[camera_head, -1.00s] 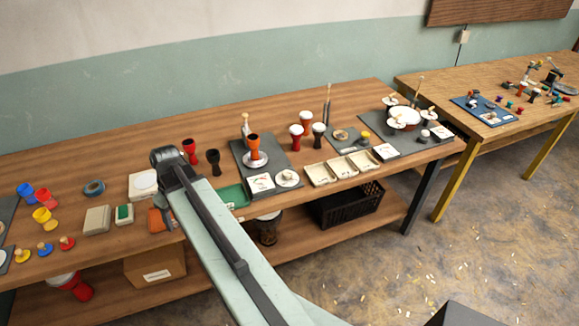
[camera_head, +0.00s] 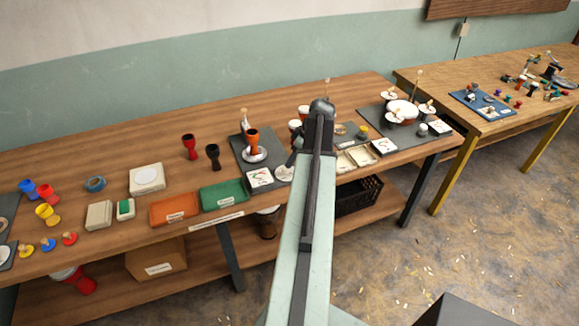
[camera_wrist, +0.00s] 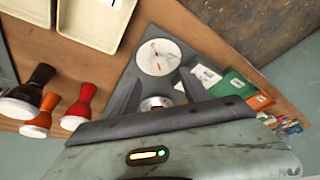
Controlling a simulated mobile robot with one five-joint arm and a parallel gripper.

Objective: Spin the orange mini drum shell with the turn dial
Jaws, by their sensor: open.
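The orange mini drum shell (camera_head: 252,137) stands upright on a pale round turntable (camera_head: 255,155) on a dark mat in the head view. The turn dial, a white disc (camera_head: 284,173), lies at the mat's front right, partly behind my arm. In the wrist view the dial (camera_wrist: 158,57) shows whole, just beyond my fingertips. My gripper (camera_wrist: 160,76) is open and empty, its two dark fingers spread apart above the mat, not touching the dial.
A printed card (camera_head: 260,177) lies beside the dial. Green (camera_head: 222,195) and orange (camera_head: 174,208) trays are to the left. Red (camera_wrist: 80,106), black (camera_wrist: 36,84) and orange (camera_wrist: 37,126) drums stand close by in the wrist view, near cream trays (camera_wrist: 92,20).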

